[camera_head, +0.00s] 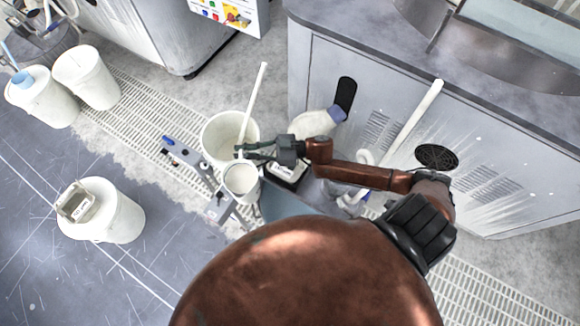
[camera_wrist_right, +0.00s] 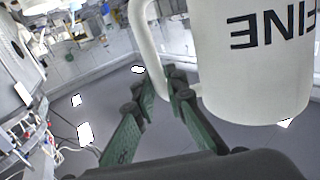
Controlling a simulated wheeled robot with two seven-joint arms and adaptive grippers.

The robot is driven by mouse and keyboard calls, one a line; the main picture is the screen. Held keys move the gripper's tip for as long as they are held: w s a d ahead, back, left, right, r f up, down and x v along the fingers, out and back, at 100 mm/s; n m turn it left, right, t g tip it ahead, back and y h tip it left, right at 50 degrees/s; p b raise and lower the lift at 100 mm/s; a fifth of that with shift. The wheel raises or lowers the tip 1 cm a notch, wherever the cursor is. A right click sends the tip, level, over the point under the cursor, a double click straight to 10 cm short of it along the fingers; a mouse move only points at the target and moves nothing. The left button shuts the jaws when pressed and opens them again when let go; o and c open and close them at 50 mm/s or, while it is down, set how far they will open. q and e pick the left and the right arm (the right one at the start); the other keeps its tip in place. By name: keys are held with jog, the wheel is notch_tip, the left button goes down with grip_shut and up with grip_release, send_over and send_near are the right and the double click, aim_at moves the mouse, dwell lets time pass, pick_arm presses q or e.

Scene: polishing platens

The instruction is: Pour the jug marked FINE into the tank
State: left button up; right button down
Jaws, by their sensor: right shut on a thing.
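The white jug (camera_head: 241,181) is in my right gripper (camera_head: 256,151). In the right wrist view the jug (camera_wrist_right: 250,70) carries the black word FINE, seen upside down, and its handle (camera_wrist_right: 150,50) lies by the green fingers (camera_wrist_right: 158,85). The gripper is shut on the handle. In the head view the jug looks about upright, with its round top facing the camera. It is just in front of a wide white bucket (camera_head: 217,133) with a white stick standing in it. I cannot tell whether this bucket is the tank. My left gripper is not in view.
A grey cabinet (camera_head: 330,75) stands at the right, with a white pipe (camera_head: 413,118) before it. White buckets (camera_head: 85,78) stand at upper left and another (camera_head: 120,215) at lower left. A floor grating (camera_head: 145,110) runs past the wide bucket. Open floor lies at left.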

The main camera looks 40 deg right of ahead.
pick_arm(q)
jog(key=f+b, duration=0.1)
jog(key=b, duration=0.2)
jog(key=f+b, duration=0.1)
jog(key=b, duration=0.2)
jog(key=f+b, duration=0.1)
jog(key=b, duration=0.2)
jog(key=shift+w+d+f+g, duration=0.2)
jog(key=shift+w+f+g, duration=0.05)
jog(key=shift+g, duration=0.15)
pick_arm(e)
jog(key=w+d+f+n+g+y, duration=0.1)
jog(key=w+d+f, duration=0.1)
jog(key=d+f, duration=0.5)
jog(key=w+d+f+n+g, duration=0.1)
jog(key=w+d+f, duration=0.2)
jog(key=d+f, duration=0.3)
jog(key=d, duration=0.3)
jog(key=shift+f+g+y, duration=0.35)
jog(key=shift+g+y, duration=0.05)
